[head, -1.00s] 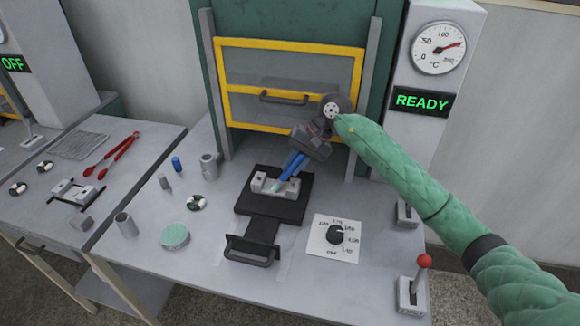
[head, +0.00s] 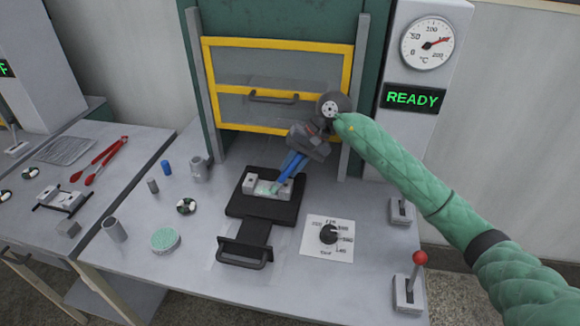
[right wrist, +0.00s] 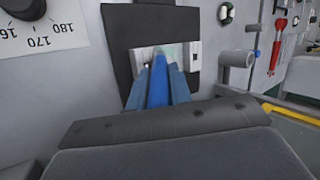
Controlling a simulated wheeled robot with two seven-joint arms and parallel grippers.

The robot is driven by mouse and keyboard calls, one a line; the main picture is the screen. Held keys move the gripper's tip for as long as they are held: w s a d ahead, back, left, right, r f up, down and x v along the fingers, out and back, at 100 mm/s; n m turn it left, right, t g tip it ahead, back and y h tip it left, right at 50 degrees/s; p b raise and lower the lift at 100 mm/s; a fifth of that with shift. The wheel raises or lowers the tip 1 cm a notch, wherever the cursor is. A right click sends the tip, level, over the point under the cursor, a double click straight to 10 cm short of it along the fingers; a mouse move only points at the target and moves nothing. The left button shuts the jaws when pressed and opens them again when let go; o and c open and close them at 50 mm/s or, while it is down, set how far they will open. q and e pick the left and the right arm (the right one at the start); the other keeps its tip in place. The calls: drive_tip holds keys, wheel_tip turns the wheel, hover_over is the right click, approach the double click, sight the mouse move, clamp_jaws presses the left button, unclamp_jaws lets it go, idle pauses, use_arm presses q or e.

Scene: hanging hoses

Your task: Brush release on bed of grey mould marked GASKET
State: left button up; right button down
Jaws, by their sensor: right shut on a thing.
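The grey mould (head: 249,186) sits on a black plate (head: 240,206) in front of the press; no GASKET marking is readable. Its bed shows a pale green film (head: 264,187). My right gripper (head: 290,168) is shut on a blue brush (head: 286,174), tilted with its tip down at the bed. In the right wrist view the blue brush (right wrist: 157,82) lies between the two fingers and points at the mould (right wrist: 195,54); its tip is mostly hidden there. My left gripper is not in view.
A yellow-framed guard (head: 230,92) stands raised behind the mould. A round green dish (head: 165,240), grey cups and a blue cylinder (head: 167,167) stand to the left. A dial (head: 329,234) and a red-knobbed lever (head: 419,258) are to the right. The gauge box reads READY.

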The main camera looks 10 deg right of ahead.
drive_tip(key=shift+f, duration=0.1)
drive_tip(key=shift+w+a+b, duration=0.2)
drive_tip(key=shift+a+b, duration=0.45)
drive_tip(key=shift+b, duration=0.15)
drive_tip(key=shift+w+a, duration=0.1)
drive_tip(key=shift+a, duration=0.15)
drive_tip(key=shift+w+a+b, duration=0.15)
drive_tip(key=shift+a+b, duration=0.35)
drive_tip(key=shift+b, duration=0.25)
drive_tip(key=shift+w+a, duration=0.15)
drive_tip(key=shift+a, duration=0.25)
drive_tip(key=shift+b, duration=0.3)
